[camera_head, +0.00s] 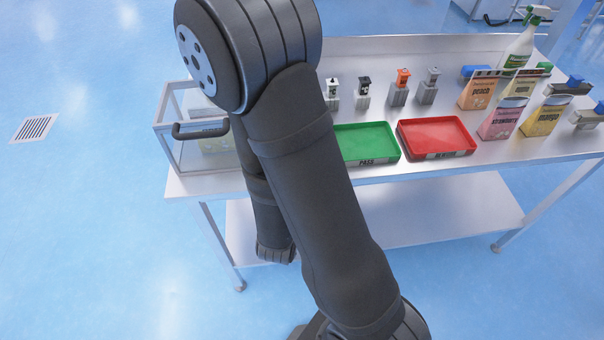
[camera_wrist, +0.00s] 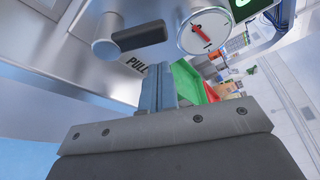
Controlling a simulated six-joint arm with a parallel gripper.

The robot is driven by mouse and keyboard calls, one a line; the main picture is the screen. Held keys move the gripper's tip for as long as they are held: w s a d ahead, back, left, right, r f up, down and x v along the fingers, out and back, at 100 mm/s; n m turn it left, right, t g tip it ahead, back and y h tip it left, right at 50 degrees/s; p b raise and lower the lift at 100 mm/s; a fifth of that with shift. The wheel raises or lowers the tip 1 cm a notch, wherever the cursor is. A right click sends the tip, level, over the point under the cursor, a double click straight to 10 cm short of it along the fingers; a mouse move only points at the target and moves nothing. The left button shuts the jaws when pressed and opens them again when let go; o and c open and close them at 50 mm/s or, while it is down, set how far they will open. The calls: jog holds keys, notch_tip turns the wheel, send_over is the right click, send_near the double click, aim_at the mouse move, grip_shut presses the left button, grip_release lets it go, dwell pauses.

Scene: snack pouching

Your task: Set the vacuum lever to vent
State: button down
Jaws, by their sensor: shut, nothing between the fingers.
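In the wrist view, the vacuum lever (camera_wrist: 140,36) has a dark bar handle on a round metal hub, on a metal panel at the top. The handle points right and slightly up from the hub. A dial gauge (camera_wrist: 205,31) with a red needle is right of the lever. My gripper (camera_wrist: 172,68) is shut and empty, its blue-grey fingertips just below the lever, with no visible contact. In the head view, my arm hides the gripper and the lever.
A clear-walled chamber (camera_head: 178,112) with a dark handle stands at the table's left end. A green tray (camera_head: 366,154) and a red tray (camera_head: 440,153) lie right of my arm. Small stamps, pouches (camera_head: 476,95) and a spray bottle (camera_head: 524,45) stand beyond. The steel table (camera_head: 490,180) is clear along its front.

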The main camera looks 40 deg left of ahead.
jog(key=shift+s+a+r, duration=0.5)
jog(key=shift+s+a, duration=0.25)
jog(key=shift+s, duration=0.05)
jog(key=n, duration=0.1)
jog(key=n+t, duration=0.1)
jog(key=n, duration=0.1)
jog(key=shift+s+a+r, duration=0.35)
jog(key=shift+a, duration=0.05)
jog(key=shift+s+a+r, duration=0.15)
